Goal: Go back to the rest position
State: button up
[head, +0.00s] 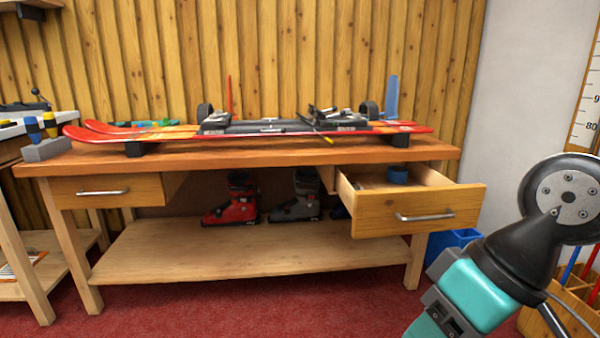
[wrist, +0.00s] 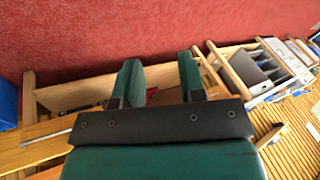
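My gripper (wrist: 158,66) shows in the wrist view with its two dark green fingers apart. Nothing is held between them; floor and furniture show behind the gap. The head view shows part of my arm at the lower right, but not the gripper's fingers. The arm is to the right of the workbench (head: 290,153), apart from its open drawer (head: 440,205) in that view.
Red skis (head: 415,129) with bindings lie on the bench. The right drawer is pulled out and holds a blue roll (head: 397,174). Ski boots (head: 236,205) stand on the lower shelf (head: 240,255). A blue bin (head: 455,240) and wooden crate (head: 560,320) are at right. Red carpet (head: 250,310) is clear in front.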

jog(key=s+d+r+n+h+p, duration=0.1)
jog(key=s+r+p, duration=0.2)
jog(key=r+p, duration=3.5)
jog(key=shift+r+g, duration=0.25)
jog(key=shift+g, duration=0.05)
